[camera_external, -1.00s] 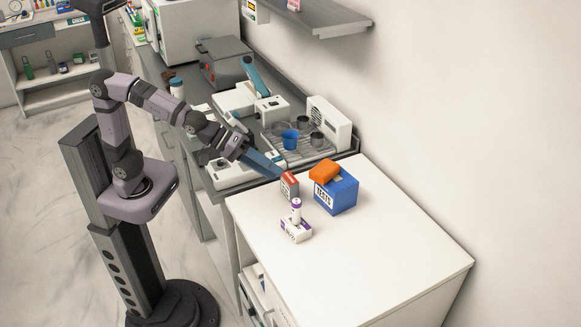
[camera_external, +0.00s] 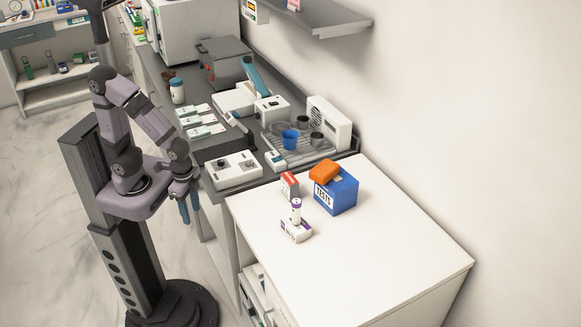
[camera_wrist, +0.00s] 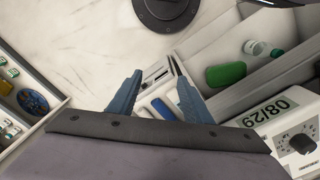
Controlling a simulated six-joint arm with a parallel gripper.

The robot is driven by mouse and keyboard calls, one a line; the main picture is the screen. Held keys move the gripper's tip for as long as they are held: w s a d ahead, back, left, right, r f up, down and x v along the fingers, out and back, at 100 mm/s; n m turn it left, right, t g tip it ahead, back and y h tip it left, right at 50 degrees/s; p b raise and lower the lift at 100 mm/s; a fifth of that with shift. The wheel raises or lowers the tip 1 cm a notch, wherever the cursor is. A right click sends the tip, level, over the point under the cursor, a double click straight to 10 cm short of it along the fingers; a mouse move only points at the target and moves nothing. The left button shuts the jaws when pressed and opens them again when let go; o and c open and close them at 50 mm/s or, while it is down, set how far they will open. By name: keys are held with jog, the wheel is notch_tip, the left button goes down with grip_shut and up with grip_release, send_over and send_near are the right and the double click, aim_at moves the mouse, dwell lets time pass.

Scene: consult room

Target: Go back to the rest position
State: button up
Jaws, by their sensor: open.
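My gripper (camera_external: 190,208) hangs pointing down beside my base column, left of the counter edge, with its blue fingers apart and nothing between them. In the wrist view, my gripper's (camera_wrist: 153,100) two blue fingers are spread over a lower area with the floor, drawers and shelf contents behind. My arm is folded back close to its own mount in the external view.
A white table (camera_external: 400,245) holds a blue TESTS box (camera_external: 338,197) with an orange item (camera_external: 325,173) on top, a small red-and-white box (camera_external: 289,186), and a purple-capped tube on a small box (camera_external: 296,231). The grey counter behind holds lab devices, including a white two-knob unit (camera_external: 233,170).

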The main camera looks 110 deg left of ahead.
notch_tip(320, 180, up, 21)
jog(key=p, duration=1.9)
notch_tip(320, 180, down, 5)
jog(key=b, duration=0.5)
